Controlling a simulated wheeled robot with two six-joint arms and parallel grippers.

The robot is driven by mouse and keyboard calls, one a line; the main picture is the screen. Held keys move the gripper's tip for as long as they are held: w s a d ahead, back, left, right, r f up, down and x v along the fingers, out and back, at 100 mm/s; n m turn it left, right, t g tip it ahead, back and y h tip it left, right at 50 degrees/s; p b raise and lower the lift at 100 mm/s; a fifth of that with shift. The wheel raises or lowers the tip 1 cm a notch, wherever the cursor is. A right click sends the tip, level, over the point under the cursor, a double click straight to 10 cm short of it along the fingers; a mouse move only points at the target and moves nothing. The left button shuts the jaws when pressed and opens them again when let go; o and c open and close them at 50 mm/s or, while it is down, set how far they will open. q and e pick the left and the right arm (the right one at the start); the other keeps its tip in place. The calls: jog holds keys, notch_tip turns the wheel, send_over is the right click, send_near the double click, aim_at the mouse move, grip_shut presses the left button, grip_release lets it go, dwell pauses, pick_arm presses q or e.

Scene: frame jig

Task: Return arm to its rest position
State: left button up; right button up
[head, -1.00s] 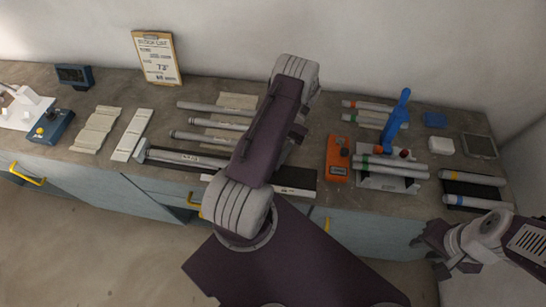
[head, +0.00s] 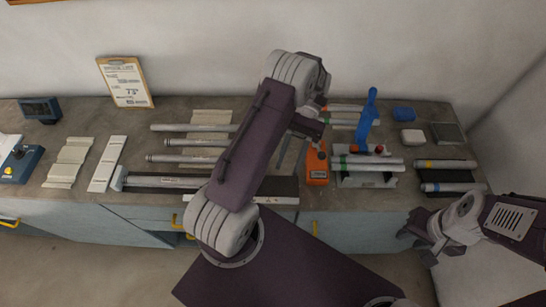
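My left arm crosses the middle of the view, and its gripper (head: 294,150) is over the bench between the grey tubes and the orange device. The arm's wrist partly hides it, and I cannot tell whether it is open or shut. My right gripper (head: 412,232) is at the lower right, in front of the bench edge and clear of it. Its dark fingers look spread, with nothing seen between them. A jig (head: 366,180) with a blue upright clamp (head: 367,115) holds grey and green-banded tubes.
The bench (head: 230,110) also bears grey tubes (head: 190,128), a long dark rail (head: 165,182), an orange device (head: 317,165), a dark tray (head: 445,175) with banded tubes, and pale slotted plates (head: 68,163). A clipboard (head: 126,82) leans on the wall. Floor shows in front.

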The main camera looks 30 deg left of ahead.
pick_arm(q)
jog(key=shift+w+d+r, duration=0.1)
jog(key=shift+d+r, duration=0.15)
jog(key=shift+d, duration=0.2)
pick_arm(e)
jog(key=shift+r, duration=0.4)
